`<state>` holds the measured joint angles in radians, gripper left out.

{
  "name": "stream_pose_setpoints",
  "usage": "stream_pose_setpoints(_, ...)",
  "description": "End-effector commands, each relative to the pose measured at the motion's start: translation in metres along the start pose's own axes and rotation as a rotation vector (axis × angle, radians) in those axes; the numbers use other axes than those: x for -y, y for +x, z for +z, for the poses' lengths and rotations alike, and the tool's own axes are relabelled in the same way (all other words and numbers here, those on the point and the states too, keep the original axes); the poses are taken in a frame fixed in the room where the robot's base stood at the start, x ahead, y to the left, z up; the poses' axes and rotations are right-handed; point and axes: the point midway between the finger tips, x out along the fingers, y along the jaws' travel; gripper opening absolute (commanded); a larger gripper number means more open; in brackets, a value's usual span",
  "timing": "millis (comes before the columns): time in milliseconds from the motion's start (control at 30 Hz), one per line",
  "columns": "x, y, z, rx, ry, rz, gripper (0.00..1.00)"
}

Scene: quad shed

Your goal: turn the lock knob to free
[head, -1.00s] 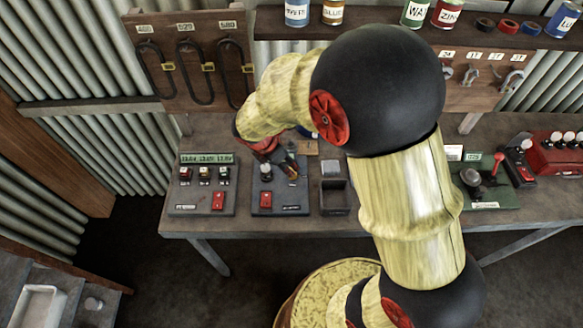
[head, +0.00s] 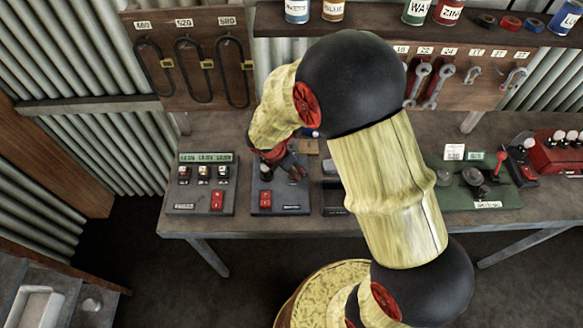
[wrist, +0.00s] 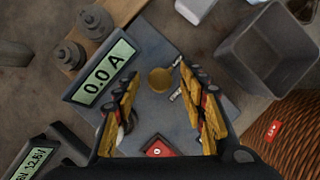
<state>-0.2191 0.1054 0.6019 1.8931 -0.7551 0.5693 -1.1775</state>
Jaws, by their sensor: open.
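A round brass knob (wrist: 160,80) sits on the blue-grey panel of a bench unit (wrist: 165,38) with a "0.0 A" display (wrist: 104,73). Small white marks lie beside the knob, too small to read; I cannot tell its setting. My gripper (wrist: 158,76) is open over this unit, with one finger on each side of the knob in the picture. I cannot tell whether the fingers touch it. The unit's red switch (wrist: 160,147) shows between the finger bases.
A grey open box (wrist: 262,58) stands right of the unit. Another metered unit (head: 200,185) stands to the left. Dark round posts (wrist: 70,54) on a wooden block rise beside the display. A green unit with a red lever (head: 496,165) is farther right on the bench.

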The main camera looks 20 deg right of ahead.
Motion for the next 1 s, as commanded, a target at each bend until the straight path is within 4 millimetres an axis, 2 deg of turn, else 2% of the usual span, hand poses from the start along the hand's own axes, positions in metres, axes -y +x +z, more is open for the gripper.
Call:
stream_pose_setpoints(133, 0.0001, -0.0002, -0.0001, 0.000, 0.000, 0.000, 0.41)
stream_pose_setpoints(833, 0.0003, -0.0003, -0.0003, 0.000, 0.000, -0.001, 0.01)
stream_pose_setpoints(1000, 0.0002, -0.0003, -0.0003, 0.000, 0.003, -0.002, 0.00)
